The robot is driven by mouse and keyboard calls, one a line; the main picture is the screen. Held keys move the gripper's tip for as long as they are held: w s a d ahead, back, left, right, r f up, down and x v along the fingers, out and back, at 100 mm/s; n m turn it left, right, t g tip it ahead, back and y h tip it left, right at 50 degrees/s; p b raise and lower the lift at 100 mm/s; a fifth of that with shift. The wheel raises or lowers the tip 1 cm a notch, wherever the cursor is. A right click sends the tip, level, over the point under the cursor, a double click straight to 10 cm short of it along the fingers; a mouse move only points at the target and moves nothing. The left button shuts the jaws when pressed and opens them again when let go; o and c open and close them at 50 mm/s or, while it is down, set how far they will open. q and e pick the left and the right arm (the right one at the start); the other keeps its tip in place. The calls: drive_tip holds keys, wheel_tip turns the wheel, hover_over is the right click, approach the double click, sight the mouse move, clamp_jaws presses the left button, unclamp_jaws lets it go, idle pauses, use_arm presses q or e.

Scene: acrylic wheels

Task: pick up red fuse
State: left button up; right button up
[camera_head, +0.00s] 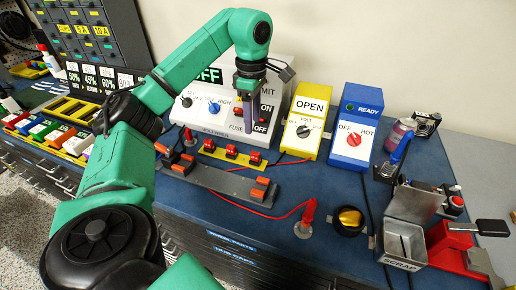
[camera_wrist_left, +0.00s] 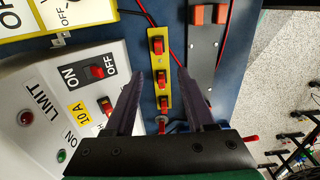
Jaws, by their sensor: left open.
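A yellow strip (camera_head: 220,152) with several red pieces lies on the blue bench top, in front of the white panel. I cannot tell which red piece is the red fuse. In the left wrist view, red pieces (camera_wrist_left: 157,45) sit along the strip, and one (camera_wrist_left: 106,106) sits in the panel beside a 10 A label. My left gripper (camera_head: 248,128) points down in front of the panel's right side, above the bench. In the wrist view its dark fingers (camera_wrist_left: 160,74) are apart and empty, with the strip between and below them. My right gripper is not in view.
The white panel (camera_head: 205,118) stands close behind the gripper. A yellow box (camera_head: 307,120) and a blue box (camera_head: 354,130) stand to its right. A grey rail (camera_head: 220,182) with orange-red blocks lies in front. A metal scrap bin (camera_head: 403,240) is at the right.

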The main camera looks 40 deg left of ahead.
use_arm(q)
drive_tip(key=b, duration=0.3)
hover_over(255, 153)
drive_tip(key=f, duration=0.6)
drive_tip(key=shift+s+a, duration=0.1)
drive_tip(key=shift+s, duration=0.1)
wheel_tip(255, 153, down, 6)
drive_tip(key=shift+w+r+p, duration=0.15)
drive_tip(key=shift+r+p, duration=0.05)
drive_tip(key=shift+p, duration=0.6)
drive_tip(key=shift+w+f, duration=0.1)
drive_tip(key=shift+f, duration=0.25)
clamp_jaws()
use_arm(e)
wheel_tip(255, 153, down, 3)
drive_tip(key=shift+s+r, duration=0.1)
